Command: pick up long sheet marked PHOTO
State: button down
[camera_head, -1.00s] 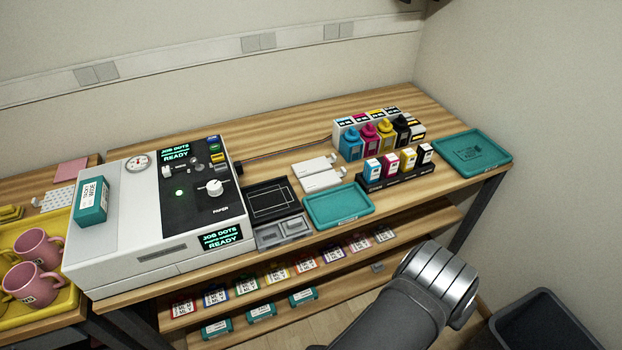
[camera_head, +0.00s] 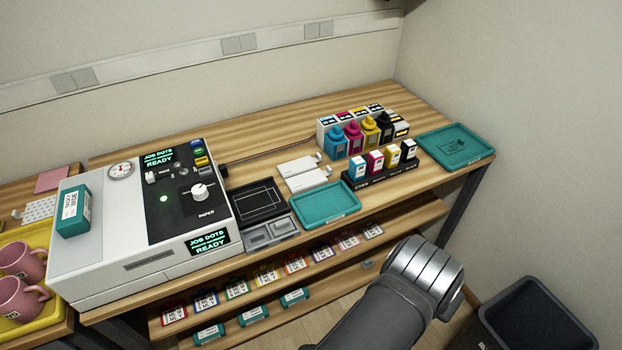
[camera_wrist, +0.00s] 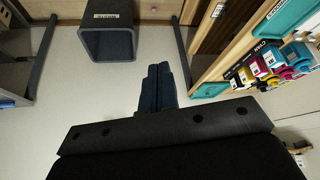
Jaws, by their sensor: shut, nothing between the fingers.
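No sheet with a readable PHOTO mark shows in either view. Two white flat pieces with small tabs, a rear one (camera_head: 295,166) and a front one (camera_head: 306,181), lie on the bench behind the teal tray (camera_head: 325,207). Their marks are too small to read, so I cannot tell whether either is the PHOTO sheet. In the wrist view my gripper (camera_wrist: 157,84) is shut and empty, above the floor and pointing toward a grey bin (camera_wrist: 107,42). In the head view my arm is at the lower right, in front of the bench, with the fingers hidden.
A white press (camera_head: 95,245) stands on the left of the bench, with a teal box (camera_head: 73,212) on it. Ink bottles (camera_head: 354,139) and small cartridges (camera_head: 375,161) stand at right centre. Another teal tray (camera_head: 456,147) is at the right end. Lower shelves hold tagged items.

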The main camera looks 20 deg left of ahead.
jog(key=c, duration=2.1)
grip_release()
jog(key=o, duration=0.7)
jog(key=shift+c, duration=0.2)
